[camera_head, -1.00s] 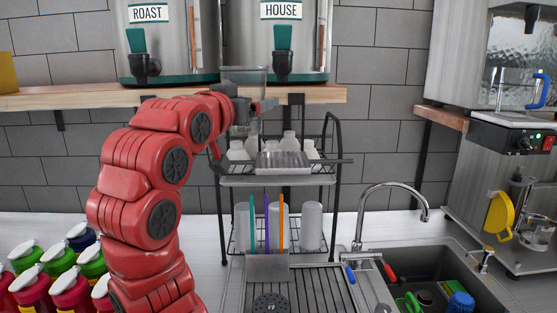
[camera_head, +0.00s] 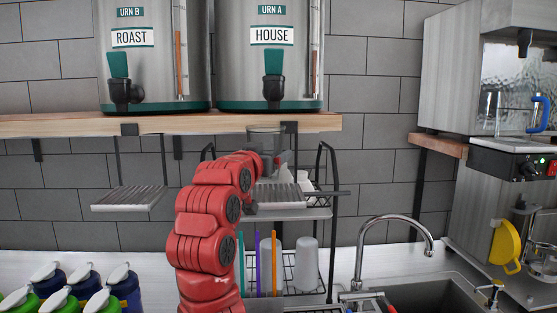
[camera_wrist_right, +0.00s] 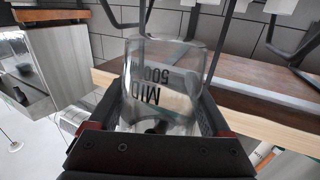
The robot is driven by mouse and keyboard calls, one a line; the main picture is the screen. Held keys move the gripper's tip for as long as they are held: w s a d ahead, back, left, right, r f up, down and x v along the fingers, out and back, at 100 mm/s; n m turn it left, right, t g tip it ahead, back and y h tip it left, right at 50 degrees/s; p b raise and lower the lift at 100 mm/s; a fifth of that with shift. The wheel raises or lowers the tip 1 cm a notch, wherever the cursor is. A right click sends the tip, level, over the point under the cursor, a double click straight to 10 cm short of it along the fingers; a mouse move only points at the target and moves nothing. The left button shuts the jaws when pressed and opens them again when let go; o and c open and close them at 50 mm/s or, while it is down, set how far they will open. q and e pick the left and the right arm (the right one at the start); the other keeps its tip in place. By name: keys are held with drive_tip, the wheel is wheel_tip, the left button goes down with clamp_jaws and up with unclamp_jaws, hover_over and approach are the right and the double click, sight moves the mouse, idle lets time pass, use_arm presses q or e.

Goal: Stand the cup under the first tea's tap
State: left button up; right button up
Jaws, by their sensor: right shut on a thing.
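A clear cup (camera_head: 263,139) is in my right gripper (camera_head: 270,160), and its print "MID 500" shows in the right wrist view (camera_wrist_right: 160,88). The jaws are shut around its sides. In the head view the cup is below the HOUSE urn's green tap (camera_head: 274,78), in front of the wooden shelf's edge and above a ribbed drip tray (camera_head: 282,196). My left gripper is not in view.
The wooden shelf (camera_head: 60,126) carries both urns. A wire rack (camera_head: 325,240) with cups stands below the HOUSE urn. A faucet (camera_head: 392,222) and sink are at right, a machine (camera_head: 515,75) beyond. Capped bottles (camera_head: 85,285) stand at lower left.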

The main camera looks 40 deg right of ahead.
drive_tip(key=x, duration=0.3)
drive_tip(key=shift+d+f+p, duration=0.2)
drive_tip(key=shift+d+p, duration=0.2)
drive_tip(key=shift+w+d+p, duration=0.2)
drive_tip(key=shift+d+p, duration=0.15)
wheel_tip(320, 180, down, 3)
drive_tip(key=shift+p, duration=0.85)
drive_tip(key=shift+f, duration=0.3)
